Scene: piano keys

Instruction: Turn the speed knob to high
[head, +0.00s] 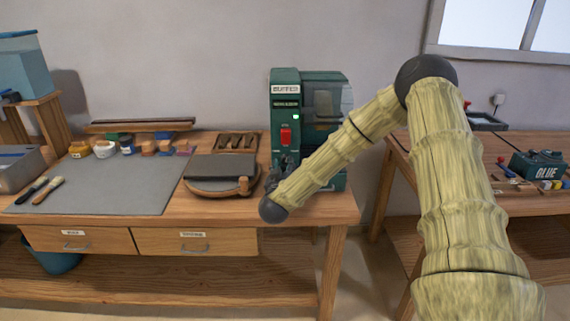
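A dark green bench machine (310,88) stands at the right end of the wooden workbench. Its front has pale label plates, a small lit green light (296,116) and a red switch (286,136). I cannot make out a speed knob; the lower front is partly covered by my arm and by dark shapes below the red switch. My arm comes from the right, and its dark wrist joint (274,210) is in front of the machine's base. My gripper is not clearly distinguishable from those dark shapes, so its opening and any contact cannot be told.
Left of the machine are a round dark-topped sander-like block (220,172), a grey mat (120,183), several small jars and blocks, and a brush (48,190). A second bench at right holds a green glue box (538,166). A gap separates the benches.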

